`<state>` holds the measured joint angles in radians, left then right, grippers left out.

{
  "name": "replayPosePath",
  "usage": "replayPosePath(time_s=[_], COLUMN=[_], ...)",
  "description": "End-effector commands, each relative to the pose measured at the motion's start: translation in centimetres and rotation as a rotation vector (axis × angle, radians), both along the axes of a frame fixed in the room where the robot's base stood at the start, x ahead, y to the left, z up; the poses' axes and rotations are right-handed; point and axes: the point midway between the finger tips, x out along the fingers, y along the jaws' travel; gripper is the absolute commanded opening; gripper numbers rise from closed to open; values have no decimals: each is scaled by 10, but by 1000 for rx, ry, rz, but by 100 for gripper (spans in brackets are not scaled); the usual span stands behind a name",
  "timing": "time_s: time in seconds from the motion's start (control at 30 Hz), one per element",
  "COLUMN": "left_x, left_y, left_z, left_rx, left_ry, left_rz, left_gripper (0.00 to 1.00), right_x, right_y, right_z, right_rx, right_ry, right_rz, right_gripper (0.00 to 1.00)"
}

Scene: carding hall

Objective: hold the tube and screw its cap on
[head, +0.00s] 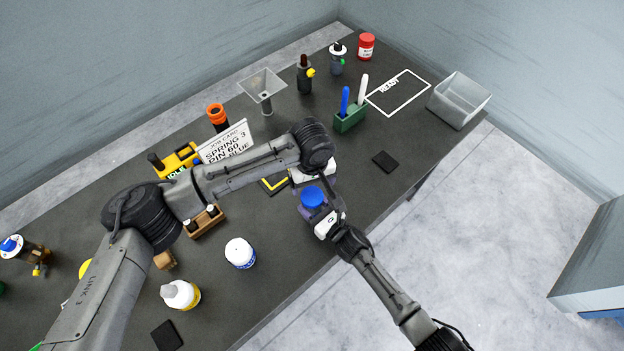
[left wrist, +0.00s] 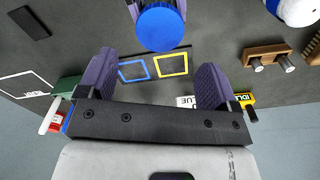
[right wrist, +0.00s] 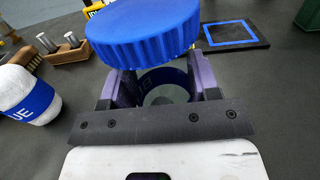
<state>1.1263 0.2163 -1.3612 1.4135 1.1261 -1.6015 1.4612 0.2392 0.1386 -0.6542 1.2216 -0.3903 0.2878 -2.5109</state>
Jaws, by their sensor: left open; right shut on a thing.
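The blue ribbed cap (head: 312,196) shows above my right gripper; it also shows in the left wrist view (left wrist: 160,27) and the right wrist view (right wrist: 143,28). The tube (right wrist: 163,84), with a blue band, is between the fingers of my right gripper (right wrist: 164,88), which is shut on it. The cap covers the tube's upper part from view; I cannot tell whether it is screwed down. My left gripper (left wrist: 158,80) is open and empty, with the cap just beyond its fingertips.
Blue-outlined (left wrist: 133,69) and yellow-outlined (left wrist: 172,64) squares lie close by. A green pen holder (head: 349,120) stands behind. The table's front edge is near my right gripper.

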Motion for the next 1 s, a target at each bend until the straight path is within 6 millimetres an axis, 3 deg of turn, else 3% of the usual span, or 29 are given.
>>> replayPosePath(time_s=[0.37,1.0], left_x=[0,0], left_y=[0,0], left_z=[-3,-74], left_rx=[0,0], left_ry=[1,0], left_rz=[0,0], left_gripper=[85,85], right_x=[0,0], right_y=[0,0], right_z=[0,0], right_rx=[0,0], right_ry=[0,0], right_rz=[0,0], right_gripper=[0,0])
